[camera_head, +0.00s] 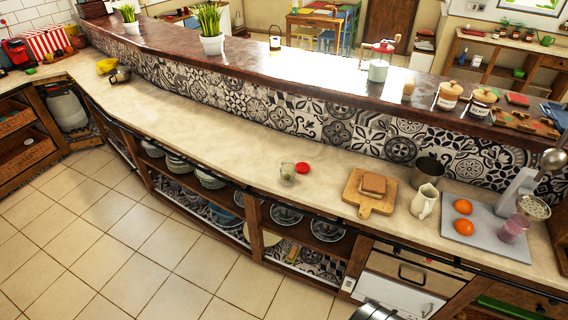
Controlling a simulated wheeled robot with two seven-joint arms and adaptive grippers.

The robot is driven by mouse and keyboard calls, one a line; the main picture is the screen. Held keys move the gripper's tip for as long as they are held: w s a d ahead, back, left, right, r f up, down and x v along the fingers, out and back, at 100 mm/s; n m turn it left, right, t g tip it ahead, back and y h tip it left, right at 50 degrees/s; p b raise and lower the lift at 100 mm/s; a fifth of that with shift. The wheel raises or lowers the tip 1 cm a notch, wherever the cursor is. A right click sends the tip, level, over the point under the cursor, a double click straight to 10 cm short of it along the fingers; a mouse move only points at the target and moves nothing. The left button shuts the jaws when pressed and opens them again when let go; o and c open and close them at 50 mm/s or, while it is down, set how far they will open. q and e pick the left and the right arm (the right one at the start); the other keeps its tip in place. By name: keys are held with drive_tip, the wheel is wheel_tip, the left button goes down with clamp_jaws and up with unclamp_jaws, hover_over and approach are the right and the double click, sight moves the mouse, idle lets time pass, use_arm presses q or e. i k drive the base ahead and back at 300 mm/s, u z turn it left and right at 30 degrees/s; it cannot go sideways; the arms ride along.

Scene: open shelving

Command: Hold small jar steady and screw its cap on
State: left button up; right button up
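The small jar (287,175) is a little glass vessel standing upright on the pale counter, near the middle of the picture. A red round cap (303,168) lies on the counter just to its right and slightly behind. The cap is off the jar; whether the two touch is hard to tell at this size.
A wooden board (353,195) with brown slices, a white pitcher (424,201) and a dark metal pot (429,171) stand to the right. A grey tray (486,241) holds orange round things. The counter (215,135) left of the jar is clear. A tiled wall (300,120) rises behind.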

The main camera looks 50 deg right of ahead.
sight(288, 169)
drive_tip(key=z, duration=0.25)
drive_tip(key=i, duration=0.7)
drive_tip(key=z, duration=0.8)
drive_tip(key=i, duration=0.45)
drive_tip(key=z, duration=0.4)
